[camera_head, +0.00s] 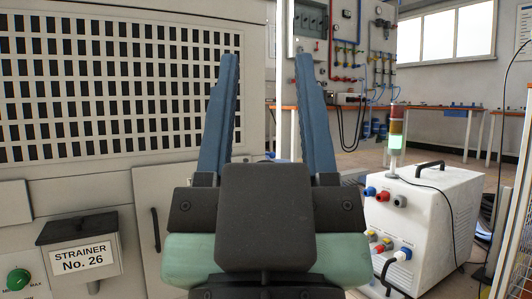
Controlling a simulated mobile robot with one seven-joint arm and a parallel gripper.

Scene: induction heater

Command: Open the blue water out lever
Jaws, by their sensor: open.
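My gripper (267,60) is in the middle of the view, pointing away from the camera. Its two long blue fingers stand wide apart with nothing between them. No part is plainly marked as the water out lever. A small round blue fitting (370,191) sits on the upper front of the white machine (440,215), to the right of my gripper and apart from it. Blue pipes (338,42) run on the far wall behind; any lever there is too small to tell.
A grey cabinet with a slotted panel (110,85) fills the left. A box labelled "STRAINER No. 26" (85,250) and a green knob (18,279) are at lower left. Benches (455,108) are far back.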

